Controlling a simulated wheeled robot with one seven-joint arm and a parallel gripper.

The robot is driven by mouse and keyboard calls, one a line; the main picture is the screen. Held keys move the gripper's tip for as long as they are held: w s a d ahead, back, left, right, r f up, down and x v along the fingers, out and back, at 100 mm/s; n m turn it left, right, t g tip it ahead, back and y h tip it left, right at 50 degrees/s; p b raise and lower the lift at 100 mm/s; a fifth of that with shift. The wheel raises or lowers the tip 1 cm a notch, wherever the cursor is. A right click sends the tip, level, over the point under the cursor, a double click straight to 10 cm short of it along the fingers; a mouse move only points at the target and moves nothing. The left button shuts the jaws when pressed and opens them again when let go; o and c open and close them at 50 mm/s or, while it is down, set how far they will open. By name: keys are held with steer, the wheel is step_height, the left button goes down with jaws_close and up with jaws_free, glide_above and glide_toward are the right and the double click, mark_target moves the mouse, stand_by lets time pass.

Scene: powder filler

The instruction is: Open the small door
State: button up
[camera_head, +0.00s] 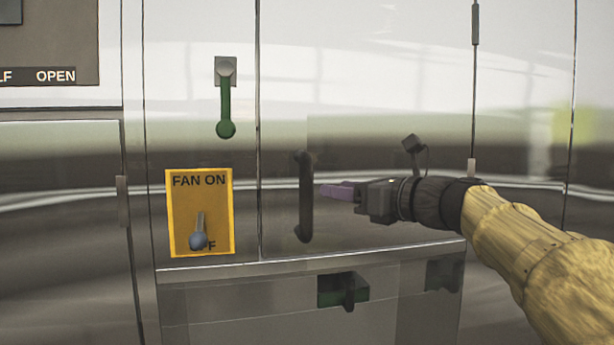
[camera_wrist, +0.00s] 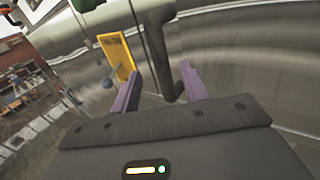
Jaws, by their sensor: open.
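A metal door panel (camera_head: 385,120) has a dark vertical bar handle (camera_head: 305,197) near its left edge and hinges on its right edge. The panel looks shut, flush with its surroundings. My gripper (camera_head: 324,191) is at the right of the handle, purple fingers pointing at it and very near it. In the wrist view, the fingers of my gripper (camera_wrist: 163,72) are spread apart and empty. The dark handle (camera_wrist: 157,45) shows ahead, in line with the gap between them. Whether the fingers touch it, I cannot tell.
A green lever (camera_head: 226,105) hangs down on the panel to the left. The shiny metal carries reflections.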

mark_target(312, 184)
steer(key=p+x, duration=0.3)
steer(key=x, duration=0.5)
steer(key=shift+w+a+r, duration=0.15)
steer(key=shift+a, duration=0.1)
steer(key=shift+w+a+f+p, duration=0.2)
steer(key=shift+w+a+p, duration=0.05)
steer(key=shift+w+p, duration=0.1)
steer(key=shift+s, duration=0.2)
steer(key=shift+c, duration=0.7)
steer(key=shift+s+r, duration=0.1)
steer(key=c, duration=0.4)
jaws_close()
